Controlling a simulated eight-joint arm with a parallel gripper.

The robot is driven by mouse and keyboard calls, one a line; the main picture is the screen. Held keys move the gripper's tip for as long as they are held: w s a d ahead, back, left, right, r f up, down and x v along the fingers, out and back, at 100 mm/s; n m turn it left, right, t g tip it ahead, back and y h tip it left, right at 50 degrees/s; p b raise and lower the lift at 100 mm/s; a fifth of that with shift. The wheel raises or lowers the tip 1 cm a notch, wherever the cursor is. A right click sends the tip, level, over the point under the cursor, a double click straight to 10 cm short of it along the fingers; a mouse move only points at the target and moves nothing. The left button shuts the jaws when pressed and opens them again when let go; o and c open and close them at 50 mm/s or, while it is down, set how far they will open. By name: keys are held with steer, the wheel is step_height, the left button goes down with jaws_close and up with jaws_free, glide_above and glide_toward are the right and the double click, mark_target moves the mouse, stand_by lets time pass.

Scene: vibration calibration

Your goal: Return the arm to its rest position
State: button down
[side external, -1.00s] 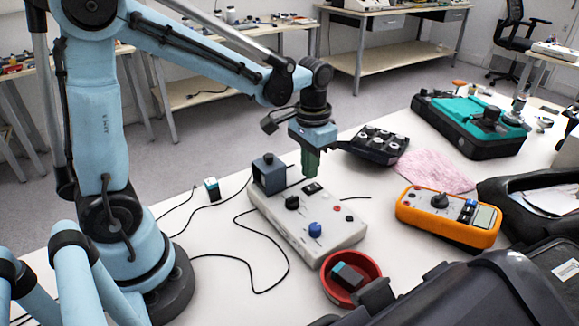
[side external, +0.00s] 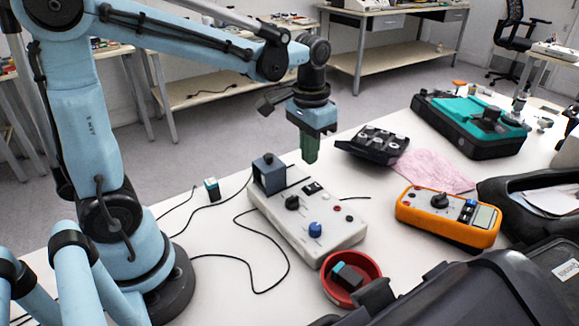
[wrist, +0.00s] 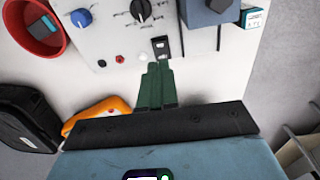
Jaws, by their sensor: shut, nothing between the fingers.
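My gripper (side external: 310,150) hangs above the far edge of the white control box, its green fingers pointing down, together and empty. In the wrist view my gripper (wrist: 155,80) shows its green fingers closed, with the box panel beyond the tips. The control box (side external: 335,240) lies on the white table with a black knob (side external: 292,202), a blue knob (side external: 315,229) and a small rocker switch (side external: 312,188). A dark blue-grey block (side external: 269,174) stands at its left end. The fingers appear clear of the box.
A red bowl (side external: 372,268) holding a dark teal-topped block is at the front. An orange multimeter (side external: 445,218), a pink cloth (side external: 432,172), a black tray (side external: 372,145) and a teal-black case (side external: 470,125) lie to the right. Black cables run across the table at left.

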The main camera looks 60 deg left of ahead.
steer(key=s+d+r+t, duration=0.1)
steer(key=s+t, duration=0.5)
steer(key=s, duration=0.1)
steer(key=shift+d+r+t, duration=0.2)
steer(key=shift+d+t, duration=0.1)
steer(key=shift+t, duration=0.1)
steer(key=shift+w, duration=0.1)
step_height(320, 180, up, 6)
steer(key=f+g, duration=0.1)
steer(key=g, duration=0.4)
glide_above(309, 188)
steer(key=s, duration=0.3)
steer(key=shift+w+r, duration=0.25)
steer(key=shift+t, duration=0.3)
steer(key=x, duration=0.8)
steer(key=s+x, duration=0.1)
steer(key=x, duration=0.3)
steer(key=shift+f, duration=1.1)
steer(key=shift+s, duration=0.1)
